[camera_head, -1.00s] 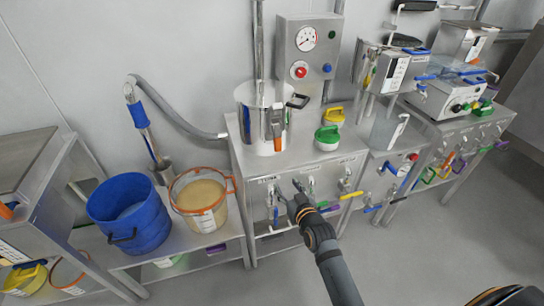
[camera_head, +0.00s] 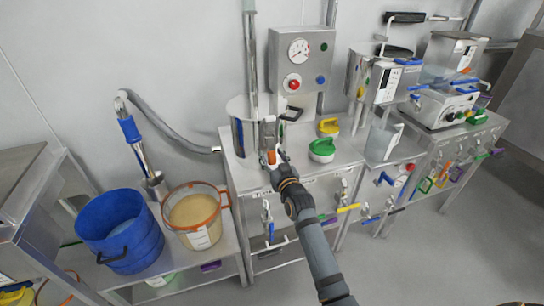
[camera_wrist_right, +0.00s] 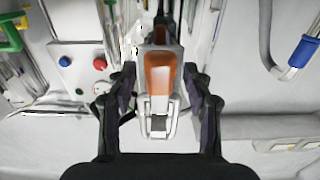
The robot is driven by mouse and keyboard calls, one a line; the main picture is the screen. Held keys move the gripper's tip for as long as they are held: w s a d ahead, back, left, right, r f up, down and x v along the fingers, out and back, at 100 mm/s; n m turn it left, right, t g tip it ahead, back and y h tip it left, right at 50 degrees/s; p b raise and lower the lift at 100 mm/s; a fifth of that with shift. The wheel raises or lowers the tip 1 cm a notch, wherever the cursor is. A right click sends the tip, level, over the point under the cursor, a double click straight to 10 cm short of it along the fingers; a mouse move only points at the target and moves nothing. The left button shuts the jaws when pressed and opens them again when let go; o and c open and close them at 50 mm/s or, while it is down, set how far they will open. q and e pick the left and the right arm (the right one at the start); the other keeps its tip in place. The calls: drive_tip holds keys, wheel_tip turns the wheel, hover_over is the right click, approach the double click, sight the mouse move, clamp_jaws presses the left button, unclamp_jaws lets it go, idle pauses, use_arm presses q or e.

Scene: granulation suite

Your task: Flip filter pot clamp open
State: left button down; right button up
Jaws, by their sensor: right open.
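The filter pot (camera_head: 239,122) is a steel vessel standing on the steel bench, partly hidden behind my right gripper. Its clamp (camera_head: 269,135) is a grey metal latch on the pot's front with an orange tab (camera_wrist_right: 159,75) and a wire loop (camera_wrist_right: 158,125) by it. My right gripper (camera_head: 270,160) is in front of the clamp. In the right wrist view its two dark fingers stand apart on either side of the clamp, with a gap visible to the tab. Whether the latch is fully closed I cannot tell. My left gripper is not in view.
A gauge panel (camera_head: 301,58) with red and blue buttons stands behind the pot. A green-lidded container (camera_head: 322,150) and a yellow one (camera_head: 328,127) stand right of it. Valves with coloured handles line the bench front. A blue bucket (camera_head: 120,232) and an orange-rimmed tub (camera_head: 195,212) stand lower left.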

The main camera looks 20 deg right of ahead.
drive_tip(key=shift+w, duration=0.15)
clamp_jaws()
idle(0.4)
